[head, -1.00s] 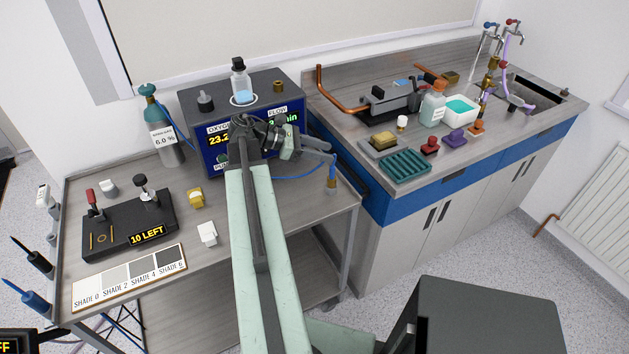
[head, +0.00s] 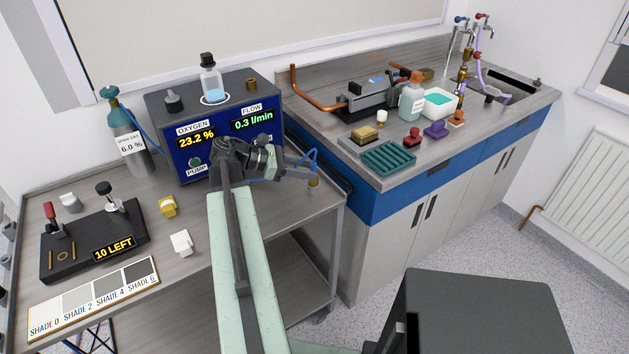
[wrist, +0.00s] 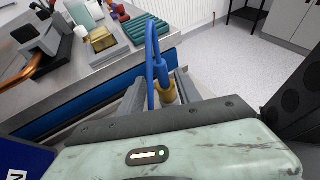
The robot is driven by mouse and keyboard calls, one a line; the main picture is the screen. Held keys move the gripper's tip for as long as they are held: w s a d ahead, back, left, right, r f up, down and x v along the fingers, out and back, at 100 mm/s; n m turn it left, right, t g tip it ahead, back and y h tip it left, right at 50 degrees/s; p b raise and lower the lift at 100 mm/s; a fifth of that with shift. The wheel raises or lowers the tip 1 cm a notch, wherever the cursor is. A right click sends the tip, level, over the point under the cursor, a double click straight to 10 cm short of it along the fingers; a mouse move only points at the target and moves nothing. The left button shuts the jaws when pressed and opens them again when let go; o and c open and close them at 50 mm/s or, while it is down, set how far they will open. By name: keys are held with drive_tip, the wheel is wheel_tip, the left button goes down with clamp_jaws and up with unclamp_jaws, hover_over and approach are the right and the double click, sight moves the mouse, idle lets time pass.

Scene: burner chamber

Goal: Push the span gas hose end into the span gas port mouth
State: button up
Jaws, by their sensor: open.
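The blue span gas hose runs from the gas cylinder (head: 127,138) past the analyser box (head: 187,112). Its end, with a brass-coloured fitting (head: 314,181), points down near the trolley's right edge. My gripper (head: 308,166) is at this hose end, with its fingers open. In the wrist view, the blue hose (wrist: 155,65) loops between the two grey fingers, and its brass fitting (wrist: 168,93) shows beside the right finger. I cannot tell whether a finger touches it. A brass fitting (head: 252,84) stands on top of the analyser. My arm hides part of the analyser front, and no port there is clearly identifiable.
The blue-fronted bench (head: 375,205) stands close to the right of the trolley (head: 200,270).

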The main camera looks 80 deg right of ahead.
drive_tip(key=x, duration=0.1)
drive_tip(key=b+x, duration=0.1)
drive_tip(key=x, duration=0.3)
drive_tip(key=shift+s+a+r+b, duration=0.15)
drive_tip(key=shift+s+a+b, duration=0.05)
drive_tip(key=shift+s+b, duration=0.1)
clamp_jaws()
drive_tip(key=shift+r, duration=0.1)
drive_tip(key=a+f+p+v, duration=0.1)
drive_tip(key=p+v, duration=0.4)
drive_tip(key=v, duration=1.1)
drive_tip(key=shift+w+a, duration=0.25)
drive_tip(key=shift+a, duration=0.4)
idle(0.6)
wheel_tip(320, 180, up, 3)
drive_tip(key=p, duration=0.3)
drive_tip(key=shift+r+p, duration=0.25)
drive_tip(key=shift+p, duration=0.15)
